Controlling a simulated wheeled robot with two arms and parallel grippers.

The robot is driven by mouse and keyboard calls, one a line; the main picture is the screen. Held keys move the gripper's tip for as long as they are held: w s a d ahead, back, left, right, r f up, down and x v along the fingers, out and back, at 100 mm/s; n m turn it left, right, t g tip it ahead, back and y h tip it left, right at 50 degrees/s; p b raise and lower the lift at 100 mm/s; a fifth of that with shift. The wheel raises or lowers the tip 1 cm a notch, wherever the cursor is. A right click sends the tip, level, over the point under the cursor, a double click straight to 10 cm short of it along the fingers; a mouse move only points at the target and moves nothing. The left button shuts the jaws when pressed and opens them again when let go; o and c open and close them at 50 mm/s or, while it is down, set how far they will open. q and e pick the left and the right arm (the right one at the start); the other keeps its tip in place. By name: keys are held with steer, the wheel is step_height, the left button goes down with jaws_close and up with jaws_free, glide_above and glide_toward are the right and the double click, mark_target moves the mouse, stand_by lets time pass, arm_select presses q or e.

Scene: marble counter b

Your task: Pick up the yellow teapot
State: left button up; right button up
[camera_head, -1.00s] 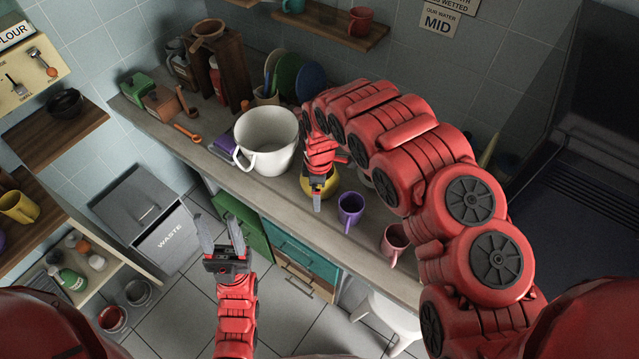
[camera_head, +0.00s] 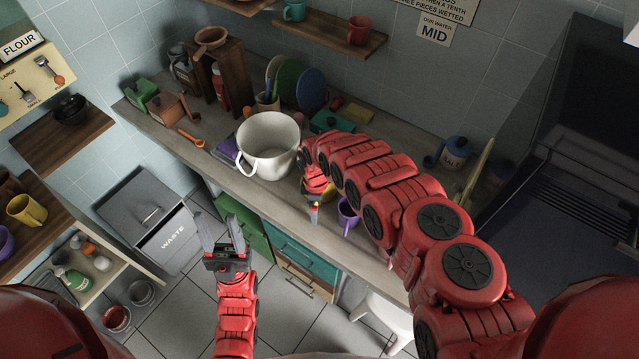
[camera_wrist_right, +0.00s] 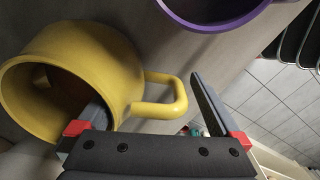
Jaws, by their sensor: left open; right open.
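A yellow vessel with a loop handle (camera_wrist_right: 95,65) fills the left of the right wrist view. Its round mouth faces left; no spout shows. In the head view only a little of this yellow vessel (camera_head: 329,188) shows on the counter, behind my right gripper. My right gripper (camera_wrist_right: 146,88) is open, with the handle between its fingers. The left finger overlaps the vessel's mouth in the picture; I cannot tell whether it touches. In the head view my right gripper (camera_head: 315,208) points down at the counter's front edge. My left gripper (camera_head: 222,236) is open and empty, in front of the counter.
A purple mug (camera_head: 347,217) stands close to the right of the yellow vessel. A large white pot (camera_head: 268,142) stands to its left. Another yellow mug (camera_head: 26,209) sits on the left shelf. A grey waste bin (camera_head: 165,240) stands on the floor at left.

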steer(key=shift+s, duration=0.1)
jaws_close()
stand_by(0.4)
steer(key=shift+r, duration=0.1)
stand_by(0.3)
